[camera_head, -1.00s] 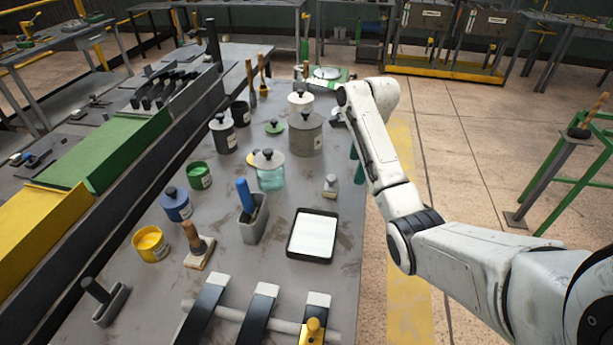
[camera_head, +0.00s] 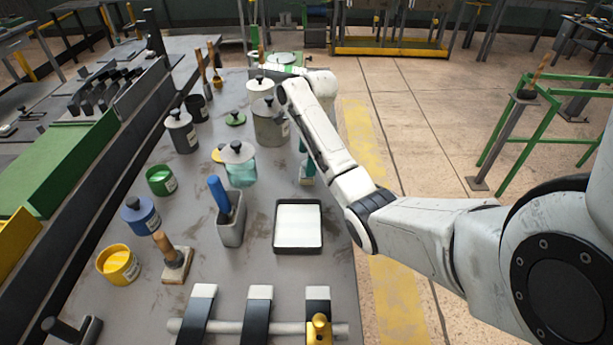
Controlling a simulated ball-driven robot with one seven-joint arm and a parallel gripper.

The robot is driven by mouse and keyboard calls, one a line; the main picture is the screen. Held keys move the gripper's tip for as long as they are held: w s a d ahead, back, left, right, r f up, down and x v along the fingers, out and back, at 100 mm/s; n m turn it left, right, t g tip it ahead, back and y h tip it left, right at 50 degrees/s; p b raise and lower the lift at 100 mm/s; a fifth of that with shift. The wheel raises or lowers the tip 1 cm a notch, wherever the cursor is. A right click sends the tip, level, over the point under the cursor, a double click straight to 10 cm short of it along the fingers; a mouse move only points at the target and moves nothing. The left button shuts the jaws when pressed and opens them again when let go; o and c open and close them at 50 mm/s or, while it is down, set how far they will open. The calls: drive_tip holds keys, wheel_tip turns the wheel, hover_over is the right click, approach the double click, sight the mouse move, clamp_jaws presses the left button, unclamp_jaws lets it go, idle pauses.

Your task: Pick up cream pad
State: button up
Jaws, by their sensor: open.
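My gripper (camera_head: 307,166) hangs behind my forearm link. Only teal parts that look like its fingertips show, close over or beside the pale block. I cannot tell whether they touch it. The jaws are open, with nothing seen held. A wooden-handled tool on a cream base (camera_head: 177,266) stands at the lower left of the bench.
A black tray with a white inside (camera_head: 298,250) lies in front of my gripper. A grey holder with a blue handle (camera_head: 231,228), a glass jar (camera_head: 240,170) and a large grey pot (camera_head: 270,128) stand to the left. The bench's right edge is close to my arm.

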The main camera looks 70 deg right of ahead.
drive_tip(key=shift+a+f+p, duration=0.15)
drive_tip(key=shift+a+f, duration=0.1)
drive_tip(key=shift+f, duration=0.95)
drive_tip(key=shift+a+f+p, duration=0.15)
drive_tip(key=shift+a+f, duration=0.05)
drive_tip(key=shift+f, duration=0.95)
drive_tip(key=shift+c, duration=0.4)
drive_tip(key=c, duration=1)
drive_tip(key=shift+r, duration=0.15)
